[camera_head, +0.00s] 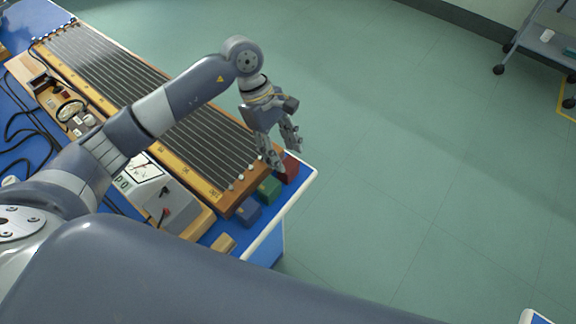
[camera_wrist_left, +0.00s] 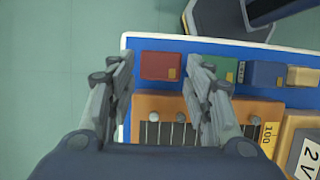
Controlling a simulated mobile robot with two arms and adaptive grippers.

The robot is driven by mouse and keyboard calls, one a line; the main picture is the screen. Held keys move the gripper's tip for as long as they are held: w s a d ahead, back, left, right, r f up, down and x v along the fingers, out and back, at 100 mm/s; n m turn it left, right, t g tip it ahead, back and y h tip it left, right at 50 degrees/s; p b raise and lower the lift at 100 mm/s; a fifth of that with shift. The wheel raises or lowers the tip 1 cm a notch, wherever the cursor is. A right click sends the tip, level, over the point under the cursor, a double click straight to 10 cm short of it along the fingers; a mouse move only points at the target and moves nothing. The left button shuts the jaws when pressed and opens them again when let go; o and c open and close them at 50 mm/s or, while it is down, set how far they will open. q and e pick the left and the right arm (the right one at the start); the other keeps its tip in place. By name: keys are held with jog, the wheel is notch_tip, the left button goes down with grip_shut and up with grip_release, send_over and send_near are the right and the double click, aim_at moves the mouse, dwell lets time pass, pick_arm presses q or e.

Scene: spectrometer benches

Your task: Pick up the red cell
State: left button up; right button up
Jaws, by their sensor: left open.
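The red cell (camera_head: 290,169) is a small block on the blue bench top (camera_head: 310,172), at the bench's right end near its white edge. In the left wrist view the red cell (camera_wrist_left: 160,66) lies between and beyond the two fingers. My left gripper (camera_head: 286,160) is open and empty, just above and beside the red cell. It also shows in the left wrist view (camera_wrist_left: 160,72), fingers apart on either side of the red cell. Contact cannot be told. My right gripper is not in view.
A green cell (camera_head: 268,188), a blue cell (camera_head: 248,212) and a yellow cell (camera_head: 224,243) stand in a row beside the red one. A long wooden wire board (camera_head: 130,95) and a meter (camera_head: 145,180) fill the bench. Open floor (camera_head: 420,170) lies to the right.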

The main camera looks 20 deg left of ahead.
aim_at(288, 163)
pick_arm(q)
jog(key=shift+p+x, duration=0.3)
jog(key=shift+x, duration=0.9)
jog(key=shift+s+d+f, duration=0.1)
jog(key=shift+f, duration=0.4)
jog(key=c, duration=0.8)
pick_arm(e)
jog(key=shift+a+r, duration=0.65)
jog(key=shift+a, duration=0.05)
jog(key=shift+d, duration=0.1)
pick_arm(q)
jog(key=shift+r, duration=0.3)
jog(key=shift+r+b, duration=0.75)
jog(key=shift+r, duration=5.55)
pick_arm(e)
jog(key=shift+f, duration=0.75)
